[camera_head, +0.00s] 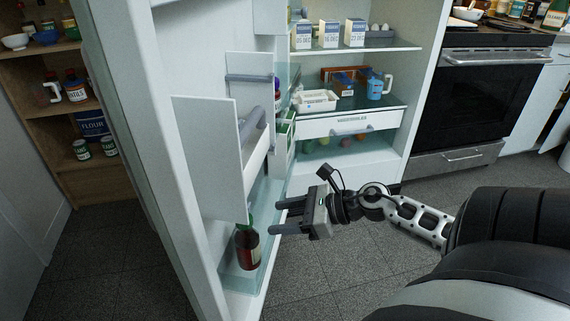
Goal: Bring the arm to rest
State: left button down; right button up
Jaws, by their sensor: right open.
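My right gripper (279,216) comes in from the right and points left. Its two dark fingers are apart with nothing between them. It is just to the right of the open fridge door's lower shelf (238,280). A dark red bottle (247,247) with a green neck stands upright on that shelf, left of the fingers and a little below them. From this view I cannot tell whether the lower finger touches the bottle. My left gripper is not in view.
The fridge door (160,150) stands open on the left. Fridge shelves (395,103) hold cartons, a white tray and a blue mug. An oven (486,95) stands at the right, a wooden shelf unit (95,180) at the left. Floor (330,275) below my gripper is clear.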

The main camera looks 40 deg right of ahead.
dwell(0.6)
jog(key=s+a+r+m+t+h+p, duration=0.15)
jog(key=a+m+p, duration=0.25)
jog(key=m, duration=0.8)
jog(key=a+r+m+t+h+p, duration=0.3)
jog(key=a+m, duration=0.1)
jog(key=m, duration=0.7)
pick_arm(q)
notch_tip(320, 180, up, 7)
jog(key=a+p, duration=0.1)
jog(key=p, duration=0.3)
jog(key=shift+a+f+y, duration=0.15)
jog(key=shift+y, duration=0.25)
pick_arm(e)
jog(key=s+a+f+m+g, duration=0.1)
jog(key=s+a+m+g, duration=0.4)
jog(key=a+m, duration=0.8)
jog(key=s+m, duration=0.2)
jog(key=m, duration=0.2)
jog(key=shift+a+f+m, duration=0.2)
jog(key=shift+f+m, duration=0.1)
jog(key=shift+m, duration=0.1)
